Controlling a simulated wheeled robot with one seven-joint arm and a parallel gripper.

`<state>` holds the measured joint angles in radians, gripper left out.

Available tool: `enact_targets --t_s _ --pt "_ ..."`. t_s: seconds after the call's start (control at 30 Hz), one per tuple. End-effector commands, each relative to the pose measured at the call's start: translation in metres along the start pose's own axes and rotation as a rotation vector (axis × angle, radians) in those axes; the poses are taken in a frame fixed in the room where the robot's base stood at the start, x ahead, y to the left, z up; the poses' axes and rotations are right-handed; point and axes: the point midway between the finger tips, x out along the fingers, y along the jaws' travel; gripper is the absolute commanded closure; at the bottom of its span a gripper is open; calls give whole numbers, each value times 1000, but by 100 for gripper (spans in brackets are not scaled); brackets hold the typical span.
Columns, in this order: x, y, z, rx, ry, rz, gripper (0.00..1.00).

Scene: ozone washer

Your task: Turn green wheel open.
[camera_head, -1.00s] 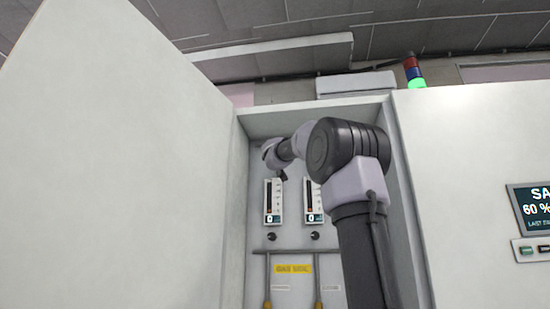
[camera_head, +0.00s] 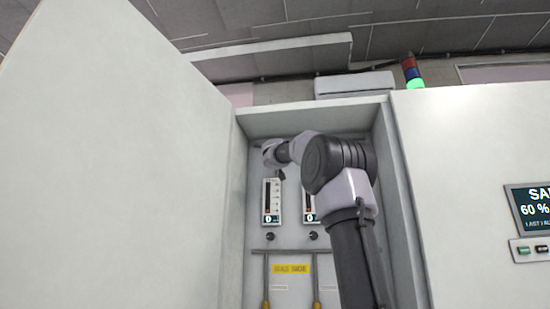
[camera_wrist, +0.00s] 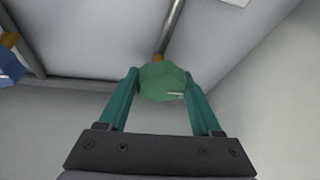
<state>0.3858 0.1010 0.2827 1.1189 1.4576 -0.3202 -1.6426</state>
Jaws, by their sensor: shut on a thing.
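The green wheel (camera_wrist: 163,82) sits at the end of a brass stem in the wrist view. My gripper (camera_wrist: 163,85) has its two teal fingers on either side of the wheel, shut on it. In the head view my arm reaches into the open cabinet, and its wrist end (camera_head: 272,152) is at the upper left inside. The wheel and fingertips are hidden from the head view.
A blue wheel (camera_wrist: 8,62) stands to the left in the wrist view. Inside the cabinet are two gauges, one here (camera_head: 272,202), above a yellow label (camera_head: 291,269) and pipes. The open door (camera_head: 120,160) fills the left; a display (camera_head: 534,209) is at right.

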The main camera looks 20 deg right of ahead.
Motion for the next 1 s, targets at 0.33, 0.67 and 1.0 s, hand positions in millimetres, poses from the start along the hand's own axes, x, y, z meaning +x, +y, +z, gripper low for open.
enact_targets --t_s 0.33,0.67,1.0 --pt "0 0 0 100 11 43 90" --pt "0 0 0 357 40 154 90" --pt "-1 1 1 653 73 284 90"
